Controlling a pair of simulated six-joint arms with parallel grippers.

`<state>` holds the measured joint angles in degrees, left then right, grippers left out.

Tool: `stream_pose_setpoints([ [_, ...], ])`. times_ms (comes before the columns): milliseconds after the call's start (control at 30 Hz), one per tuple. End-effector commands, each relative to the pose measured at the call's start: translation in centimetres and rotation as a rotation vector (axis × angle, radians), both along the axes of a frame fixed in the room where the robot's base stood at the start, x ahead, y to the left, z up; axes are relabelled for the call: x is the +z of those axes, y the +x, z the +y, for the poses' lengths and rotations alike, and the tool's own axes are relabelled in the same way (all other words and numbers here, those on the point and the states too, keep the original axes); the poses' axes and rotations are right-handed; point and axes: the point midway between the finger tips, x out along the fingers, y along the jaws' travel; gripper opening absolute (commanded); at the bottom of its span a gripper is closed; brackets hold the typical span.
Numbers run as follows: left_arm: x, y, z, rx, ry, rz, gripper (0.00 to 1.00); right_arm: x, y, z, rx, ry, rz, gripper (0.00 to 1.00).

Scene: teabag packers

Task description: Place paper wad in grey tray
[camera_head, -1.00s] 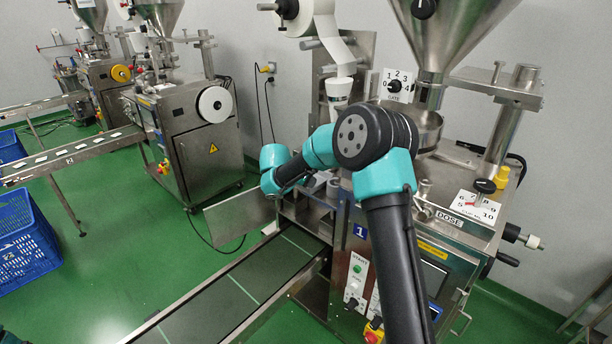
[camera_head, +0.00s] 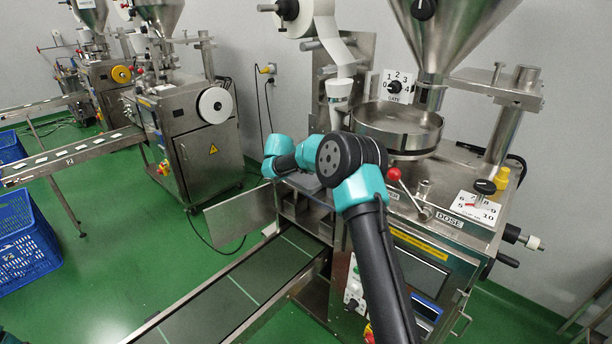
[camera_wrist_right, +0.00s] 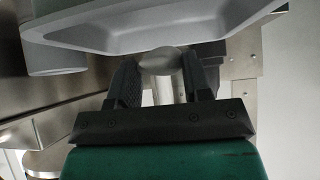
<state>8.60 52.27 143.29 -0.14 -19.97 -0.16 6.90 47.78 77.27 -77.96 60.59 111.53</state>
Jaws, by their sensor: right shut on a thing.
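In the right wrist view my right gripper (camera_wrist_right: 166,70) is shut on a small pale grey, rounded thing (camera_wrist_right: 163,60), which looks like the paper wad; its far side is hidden. A light grey tray (camera_wrist_right: 100,33) with a sloped wall and raised rim spans the top of that view, just beyond the fingertips. I cannot tell whether the wad touches it. My left gripper is not in view.
The near packing machine (camera_head: 420,262) has a round steel pan (camera_head: 400,128), a red-knobbed lever (camera_head: 394,174) and a paper roll (camera_head: 300,17) above. A dark conveyor (camera_head: 225,300) runs to the lower left. A blue crate (camera_head: 22,245) stands on the open green floor (camera_head: 120,260).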

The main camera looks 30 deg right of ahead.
Motion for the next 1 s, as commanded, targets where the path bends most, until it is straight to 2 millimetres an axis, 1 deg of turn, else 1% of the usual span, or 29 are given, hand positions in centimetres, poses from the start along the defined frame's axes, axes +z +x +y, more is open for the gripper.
stream_pose_setpoints([
  [133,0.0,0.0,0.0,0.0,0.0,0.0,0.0,-0.2,0.6,-0.4,-0.001,0.0,-0.001,0.24],
  [300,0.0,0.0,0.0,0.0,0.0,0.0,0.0,-2.8,0.5,-0.3,0.001,0.0,0.004,0.24],
  [400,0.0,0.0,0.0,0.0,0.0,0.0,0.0,-3.5,0.5,-0.3,0.001,0.001,0.001,0.24],
  [833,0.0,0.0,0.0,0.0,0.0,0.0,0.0,-3.9,0.5,-0.3,0.001,0.0,0.001,0.24],
  [867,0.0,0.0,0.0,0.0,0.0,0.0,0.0,-3.9,0.5,-0.3,0.0,0.0,0.0,0.47],
  [1000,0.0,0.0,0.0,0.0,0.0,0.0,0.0,-3.9,0.5,-0.3,0.0,0.0,0.0,0.6],
])
